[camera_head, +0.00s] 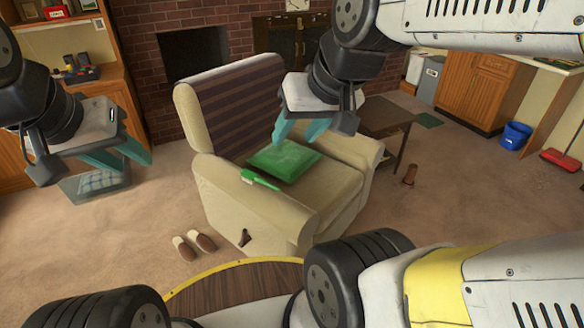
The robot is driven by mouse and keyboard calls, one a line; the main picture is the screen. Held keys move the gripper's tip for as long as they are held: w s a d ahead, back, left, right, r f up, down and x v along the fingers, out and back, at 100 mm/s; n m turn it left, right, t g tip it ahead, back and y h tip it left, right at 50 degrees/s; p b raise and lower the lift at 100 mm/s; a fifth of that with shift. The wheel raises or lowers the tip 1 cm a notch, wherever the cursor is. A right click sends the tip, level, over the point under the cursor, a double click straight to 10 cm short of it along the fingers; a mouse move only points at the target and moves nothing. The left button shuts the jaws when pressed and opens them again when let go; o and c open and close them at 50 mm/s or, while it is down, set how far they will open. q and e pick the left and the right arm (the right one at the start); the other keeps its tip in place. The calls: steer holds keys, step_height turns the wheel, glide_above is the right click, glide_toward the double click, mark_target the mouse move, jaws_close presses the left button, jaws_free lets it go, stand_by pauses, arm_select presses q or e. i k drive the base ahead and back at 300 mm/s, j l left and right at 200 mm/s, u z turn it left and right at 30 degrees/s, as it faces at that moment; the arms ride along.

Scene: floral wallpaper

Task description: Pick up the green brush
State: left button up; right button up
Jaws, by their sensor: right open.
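The green brush (260,180) lies on the near left armrest of a beige armchair (230,203), beside a green cushion (284,160) on the seat. My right gripper (295,137) hangs above the cushion, its two teal fingers pointing down and spread apart with nothing between them. It appears above and to the right of the brush in the picture, not touching it. My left gripper (135,165) is at the left, away from the chair, with its teal fingers apart and empty.
Slippers (195,244) lie on the carpet left of the chair. A small dark table (385,125) stands behind its right side. A blue bin (515,135) and red broom (559,159) are far right. A round wooden top (235,285) is in front. Carpet at right is mostly clear.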

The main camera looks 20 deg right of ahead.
mark_target(251, 178)
steer(key=i+z, duration=0.2)
steer(key=i, duration=0.3)
steer(key=i+j+z, duration=0.2)
steer(key=i, duration=0.25)
steer(key=l, duration=0.1)
